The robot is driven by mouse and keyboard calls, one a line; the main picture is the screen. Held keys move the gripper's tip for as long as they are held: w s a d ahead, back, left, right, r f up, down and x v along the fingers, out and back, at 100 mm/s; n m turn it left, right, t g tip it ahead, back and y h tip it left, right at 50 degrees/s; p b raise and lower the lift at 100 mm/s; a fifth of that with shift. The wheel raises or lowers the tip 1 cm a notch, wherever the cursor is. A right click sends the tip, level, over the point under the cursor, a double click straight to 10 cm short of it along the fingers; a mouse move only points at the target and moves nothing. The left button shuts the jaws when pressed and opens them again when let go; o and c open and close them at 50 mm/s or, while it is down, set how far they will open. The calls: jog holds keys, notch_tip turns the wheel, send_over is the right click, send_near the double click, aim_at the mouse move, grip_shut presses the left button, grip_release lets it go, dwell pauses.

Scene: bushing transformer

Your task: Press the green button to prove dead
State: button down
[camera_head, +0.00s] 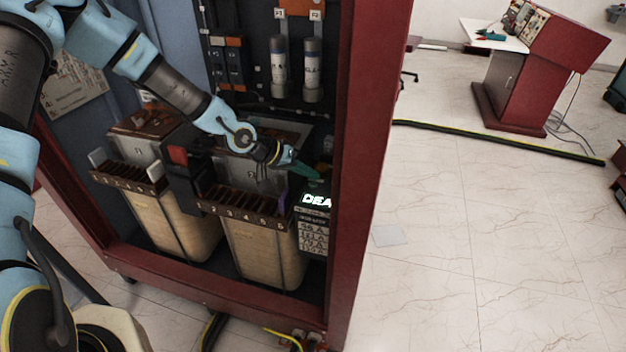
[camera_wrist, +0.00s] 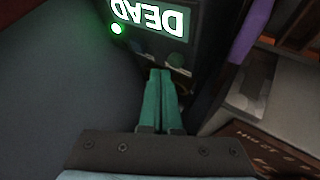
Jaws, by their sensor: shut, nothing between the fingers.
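The tester box has a lit green-white display (camera_head: 315,200) reading "DEA", cut off by the cabinet's post in the head view. In the wrist view the display (camera_wrist: 150,17) reads "DEAD" upside down. A bright green round light (camera_wrist: 117,28) glows beside it. In the head view my gripper (camera_head: 312,174) is just above the display; contact cannot be told.
The red cabinet frame (camera_head: 365,150) stands close on the right of my gripper. Two transformer blocks (camera_head: 262,250) with numbered terminals stand inside, beside the box. Fuses (camera_head: 312,68) hang above. A red desk (camera_head: 530,85) is far right; the floor between is mostly clear.

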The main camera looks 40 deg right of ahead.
jog(key=shift+r, duration=0.1)
notch_tip(320, 180, up, 5)
jog(key=p, duration=0.4)
dwell(0.4)
dwell(0.5)
